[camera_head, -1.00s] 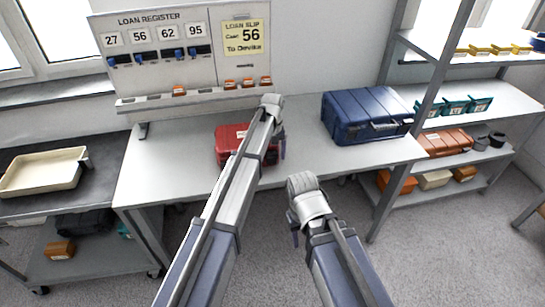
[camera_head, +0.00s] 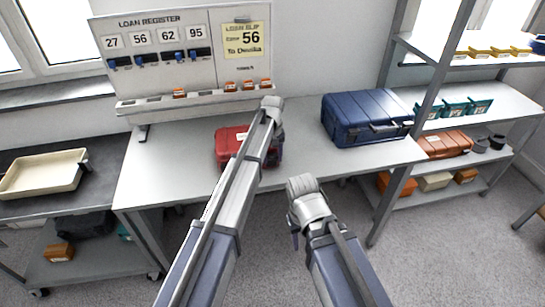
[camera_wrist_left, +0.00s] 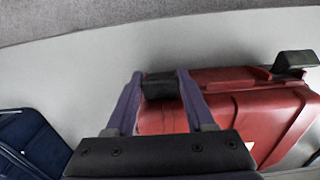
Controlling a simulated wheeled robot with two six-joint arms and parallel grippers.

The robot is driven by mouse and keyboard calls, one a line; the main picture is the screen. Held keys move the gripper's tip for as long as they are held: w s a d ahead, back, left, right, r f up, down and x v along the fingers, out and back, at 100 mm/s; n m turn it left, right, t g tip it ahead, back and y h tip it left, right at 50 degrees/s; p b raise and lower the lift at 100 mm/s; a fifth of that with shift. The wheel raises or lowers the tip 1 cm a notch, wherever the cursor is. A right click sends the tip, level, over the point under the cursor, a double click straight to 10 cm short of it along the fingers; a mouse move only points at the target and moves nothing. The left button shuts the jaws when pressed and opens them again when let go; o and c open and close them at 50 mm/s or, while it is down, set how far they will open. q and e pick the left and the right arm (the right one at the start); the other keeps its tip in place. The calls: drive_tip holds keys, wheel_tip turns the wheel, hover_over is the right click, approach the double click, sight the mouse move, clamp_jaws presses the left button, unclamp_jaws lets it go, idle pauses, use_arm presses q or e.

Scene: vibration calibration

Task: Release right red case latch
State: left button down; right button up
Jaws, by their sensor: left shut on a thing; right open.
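The red case (camera_head: 229,147) lies on the white table, partly hidden behind my left arm in the head view. In the left wrist view the red case (camera_wrist_left: 225,105) fills the middle and right. My left gripper (camera_wrist_left: 160,82) is at its front, shut on a black latch (camera_wrist_left: 159,87) between its two purple fingers. This latch is the one nearer the blue case. A second black latch (camera_wrist_left: 295,61) sticks out farther along the same side. My right gripper (camera_head: 295,236) is open and empty, in front of the table edge, away from the case.
A blue case (camera_head: 366,117) stands on the table to the right. A side table with a cream tray (camera_head: 42,174) is at left. Shelves with an orange case (camera_head: 444,144) are at right.

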use_arm(q)
drive_tip(key=shift+s, duration=0.15)
drive_tip(key=shift+s+f+t, duration=0.15)
drive_tip(key=shift+s+t, duration=0.15)
drive_tip(key=shift+t, duration=0.4)
drive_tip(key=shift+s+d+f+t+y+b, duration=0.1)
drive_tip(key=shift+s+f+t+y+b, duration=0.15)
drive_tip(key=shift+t+b, duration=0.45)
drive_tip(key=t+b, duration=0.2)
drive_tip(key=f+t+y+b, duration=0.1)
drive_tip(key=t+b, duration=0.1)
drive_tip(key=b, duration=0.1)
drive_tip(key=t+b, duration=0.2)
drive_tip(key=shift+s+d+f+y+b, duration=0.1)
drive_tip(key=shift+s+f+y+b, duration=0.15)
drive_tip(key=shift+s+y+b, duration=0.15)
drive_tip(key=shift+t+b, duration=0.9)
drive_tip(key=shift+b, duration=0.35)
drive_tip(key=shift+r+y, duration=0.1)
drive_tip(key=shift+y, duration=0.15)
drive_tip(key=shift+w, duration=0.1)
drive_tip(key=shift+c, duration=1.3)
unclamp_jaws()
